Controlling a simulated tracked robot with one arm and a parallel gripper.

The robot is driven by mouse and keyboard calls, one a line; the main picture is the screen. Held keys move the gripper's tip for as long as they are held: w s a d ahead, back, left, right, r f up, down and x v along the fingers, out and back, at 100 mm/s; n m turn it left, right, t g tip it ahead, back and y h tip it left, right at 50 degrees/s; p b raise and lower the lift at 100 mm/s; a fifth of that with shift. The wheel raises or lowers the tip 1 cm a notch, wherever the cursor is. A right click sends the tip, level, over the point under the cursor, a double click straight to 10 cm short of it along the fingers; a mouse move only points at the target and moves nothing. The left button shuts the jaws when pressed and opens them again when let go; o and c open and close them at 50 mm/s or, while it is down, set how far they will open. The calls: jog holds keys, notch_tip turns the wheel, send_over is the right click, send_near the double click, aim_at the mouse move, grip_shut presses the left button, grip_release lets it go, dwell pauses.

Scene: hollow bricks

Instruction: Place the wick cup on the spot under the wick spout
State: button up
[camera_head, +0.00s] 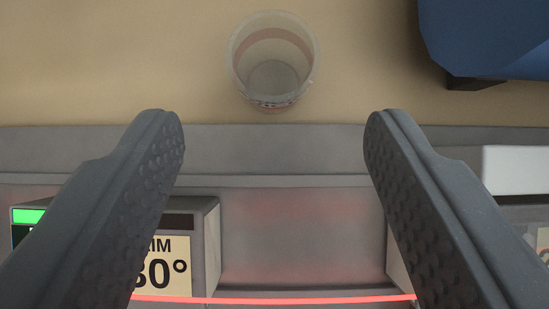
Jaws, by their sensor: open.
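A translucent cup (273,62) with a brownish band stands on the tan surface at the top middle of the view. It looks empty, and I see into it from above. My gripper (274,130) is open, its two dark studded fingers spread wide at left and right. The cup lies beyond the fingertips, between their lines, and is not touched. I cannot make out a wick spout or the spot under it in this view.
A grey ledge (275,150) crosses below the cup. A box with a label reading "80°" (165,265) and a green light stands at lower left. A red glowing line (300,300) runs along the bottom. A dark blue object (490,40) is at upper right, a white block (513,170) at right.

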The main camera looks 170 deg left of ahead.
jog(key=shift+v, duration=1.7)
jog(key=s+a+r+t, duration=0.2)
jog(key=r, duration=0.9)
jog(key=s+a+r+n+t, duration=0.1)
jog(key=s+a+r+t, duration=0.1)
jog(key=r, duration=0.9)
jog(key=s+a+r+n+t+y, duration=0.1)
jog(key=s+a+r+t, duration=0.1)
jog(key=r, duration=0.9)
jog(key=shift+v, duration=0.9)
jog(key=shift+o, duration=0.6)
jog(key=s+a+r+n+t+y, duration=0.1)
jog(key=s+r+t, duration=0.1)
jog(key=s+r, duration=0.4)
notch_tip(320, 180, up, 3)
jog(key=shift+s, duration=0.15)
jog(key=shift+a, duration=0.1)
jog(key=c, duration=0.5)
jog(key=shift+f, duration=0.1)
